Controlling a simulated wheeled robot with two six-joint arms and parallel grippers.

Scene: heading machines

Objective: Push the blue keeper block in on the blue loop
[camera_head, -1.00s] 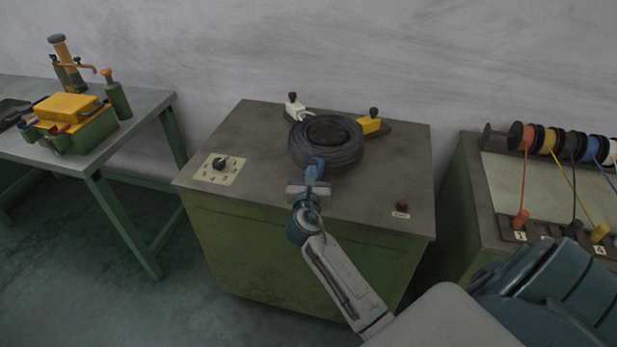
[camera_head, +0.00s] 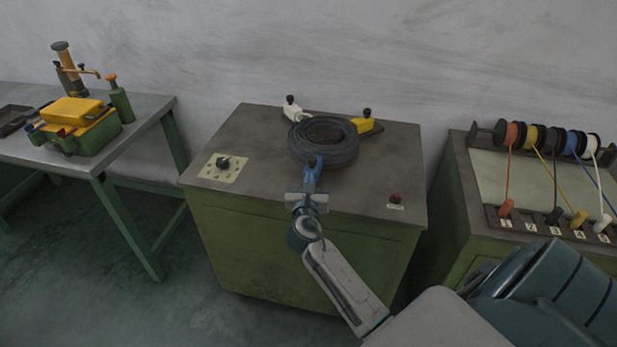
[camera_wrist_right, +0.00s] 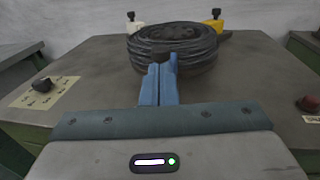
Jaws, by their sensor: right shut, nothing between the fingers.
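The blue keeper block (camera_head: 316,160) is at the near side of the dark wound coil (camera_head: 345,153) on the machine top. Its dark knob (camera_wrist_right: 160,55) shows in the right wrist view just beyond my fingertips. Most of its body is hidden behind my fingers. My right gripper (camera_head: 311,174) is shut and empty, its blue fingers pointing at the block from the near side. Whether the fingertips touch the block, or a gap is left between block and coil, I cannot tell. No separate blue loop can be made out. My left gripper is out of view.
A white keeper (camera_head: 293,109) and a yellow keeper (camera_head: 366,123) stand behind the coil. A dial (camera_head: 222,163) is at the left of the machine top and a red button (camera_head: 395,198) at the right. Wire spools (camera_head: 511,133) stand on the right bench.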

